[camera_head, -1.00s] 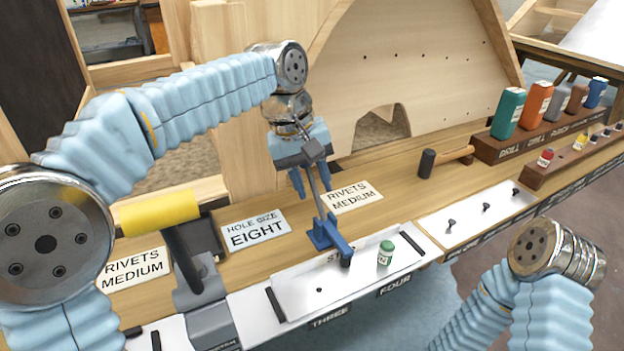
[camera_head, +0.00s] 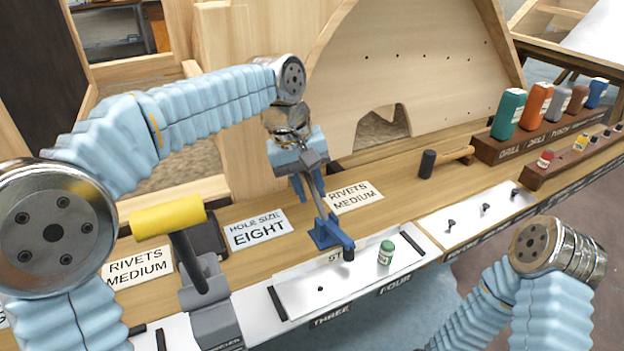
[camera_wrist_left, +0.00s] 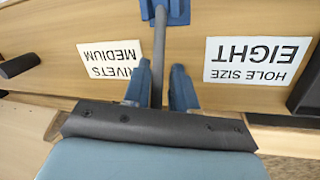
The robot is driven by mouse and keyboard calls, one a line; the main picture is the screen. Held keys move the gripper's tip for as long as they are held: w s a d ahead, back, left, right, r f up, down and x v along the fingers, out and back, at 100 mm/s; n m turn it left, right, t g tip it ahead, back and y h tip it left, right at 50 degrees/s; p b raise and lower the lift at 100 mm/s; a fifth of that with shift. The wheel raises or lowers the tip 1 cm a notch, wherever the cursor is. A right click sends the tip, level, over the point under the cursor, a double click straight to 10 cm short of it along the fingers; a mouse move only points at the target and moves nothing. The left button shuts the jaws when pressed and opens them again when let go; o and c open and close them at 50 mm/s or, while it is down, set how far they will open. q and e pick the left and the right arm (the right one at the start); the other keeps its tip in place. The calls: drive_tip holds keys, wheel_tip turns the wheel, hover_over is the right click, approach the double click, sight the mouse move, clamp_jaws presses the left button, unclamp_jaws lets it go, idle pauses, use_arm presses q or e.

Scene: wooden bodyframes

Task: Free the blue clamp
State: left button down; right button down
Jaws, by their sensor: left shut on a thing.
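The blue clamp (camera_head: 328,234) stands at the back edge of a white metal plate (camera_head: 300,296), with its dark pad tip by the plate. Its grey lever (camera_head: 318,196) stands up at a slant. My left gripper (camera_head: 310,190) reaches down from above and is shut on this lever. In the left wrist view, the lever (camera_wrist_left: 160,50) runs between the two blue fingers of the left gripper (camera_wrist_left: 160,88), with the blue clamp base (camera_wrist_left: 172,10) at the top edge. My right arm shows at the lower right, but its gripper is out of view.
A green-capped bottle (camera_head: 386,253) stands on the plate just right of the clamp. A hammer (camera_head: 445,158) lies behind to the right. A tall wooden frame (camera_head: 400,80) rises behind the bench.

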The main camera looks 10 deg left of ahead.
use_arm(q)
drive_tip(key=shift+w+a+f, duration=0.15)
drive_tip(key=shift+w+f, duration=0.25)
drive_tip(key=shift+f, duration=0.1)
drive_tip(key=shift+w+f+p, duration=0.15)
drive_tip(key=shift+f+p, duration=0.15)
drive_tip(key=shift+f, duration=0.55)
drive_tip(key=c, duration=0.8)
unclamp_jaws()
drive_tip(key=p+v, duration=0.1)
drive_tip(key=v, duration=1.3)
drive_tip(key=shift+f, duration=0.1)
